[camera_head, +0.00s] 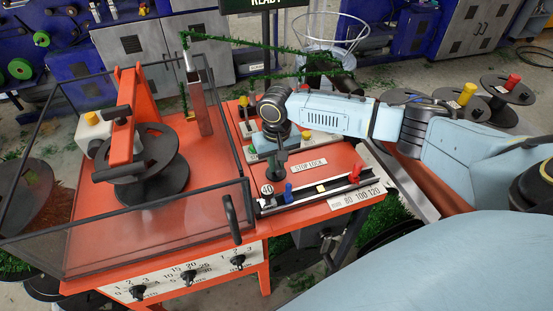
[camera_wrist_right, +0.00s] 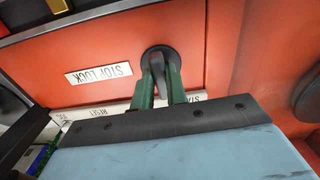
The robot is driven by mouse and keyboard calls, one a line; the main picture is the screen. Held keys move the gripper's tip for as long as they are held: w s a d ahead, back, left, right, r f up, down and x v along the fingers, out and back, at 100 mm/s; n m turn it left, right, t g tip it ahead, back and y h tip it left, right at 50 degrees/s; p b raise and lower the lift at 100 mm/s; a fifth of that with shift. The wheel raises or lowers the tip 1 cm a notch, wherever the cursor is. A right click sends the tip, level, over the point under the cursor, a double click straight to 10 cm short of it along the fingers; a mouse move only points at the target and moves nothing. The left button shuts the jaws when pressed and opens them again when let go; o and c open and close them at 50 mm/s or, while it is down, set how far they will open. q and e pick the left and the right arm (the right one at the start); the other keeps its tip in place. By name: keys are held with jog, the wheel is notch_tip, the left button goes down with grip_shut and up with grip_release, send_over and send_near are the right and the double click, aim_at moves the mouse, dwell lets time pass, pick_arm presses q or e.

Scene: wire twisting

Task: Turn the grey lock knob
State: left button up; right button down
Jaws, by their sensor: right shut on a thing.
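The grey lock knob (camera_wrist_right: 157,68) is dark, with a round base and a narrow handle, on the orange panel beside the white STOP LOCK label (camera_wrist_right: 99,73). My right gripper (camera_wrist_right: 161,78) is shut on the knob's handle, with one green finger on each side of it. In the head view my right gripper (camera_head: 276,158) reaches down to the panel just left of the STOP LOCK label (camera_head: 309,165) and largely hides the knob. My left gripper is not in view.
A clear-walled guard (camera_head: 150,225) encloses an orange frame with a dark spool (camera_head: 140,170) at the left. A slider rail (camera_head: 325,195) with blue and red knobs runs along the panel's front. Selector knobs (camera_head: 189,278) sit on the front face. A wire basket (camera_head: 335,35) stands behind.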

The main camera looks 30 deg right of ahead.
jog(key=n+p, duration=0.1)
jog(key=p, duration=0.1)
jog(key=n+p, duration=0.2)
jog(key=p, duration=0.1)
jog(key=shift+s+r+p, duration=0.1)
jog(key=shift+r+p, duration=0.15)
jog(key=shift+p, duration=0.1)
jog(key=shift+d+f+n+p, duration=0.1)
jog(key=shift+n+p, duration=0.55)
jog(key=shift+n, duration=0.45)
jog(key=n+p, duration=0.1)
jog(key=n, duration=0.1)
jog(key=shift+n, duration=0.3)
jog(key=n+p, duration=0.1)
jog(key=n, duration=0.1)
jog(key=shift+d+f+n, duration=0.1)
jog(key=shift+n, duration=0.3)
jog(key=n, duration=0.5)
jog(key=shift+w+n+p, duration=0.25)
jog(key=shift+n+p, duration=0.05)
jog(key=c, duration=1.4)
grip_release()
